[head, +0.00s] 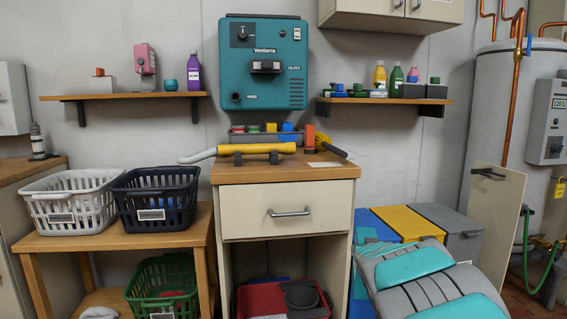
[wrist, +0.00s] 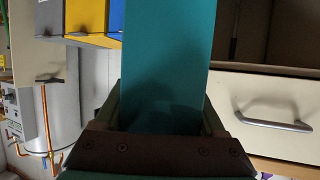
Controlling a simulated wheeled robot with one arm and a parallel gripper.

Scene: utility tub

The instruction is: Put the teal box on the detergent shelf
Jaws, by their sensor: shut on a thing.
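The teal box (wrist: 165,55) fills the upper middle of the wrist view as a tall flat teal face. My gripper (wrist: 165,108) is shut on it, with a dark finger on each side. The box's far end runs out of the picture. In the head view I cannot clearly make out the gripper or the box. Two wall shelves show there. The right shelf (head: 453,101) carries yellow, green and pink-topped bottles and dark boxes. The left shelf (head: 100,97) carries a purple bottle, a pink item and a small teal cup. I see no label naming either shelf.
A teal wall unit (head: 263,85) hangs between the shelves. Below it stands a cabinet (head: 287,195) with a yellow tube (head: 258,149) on top. Baskets (head: 75,200) stand at left, lidded bins (head: 405,222) and a tank (head: 500,120) at right.

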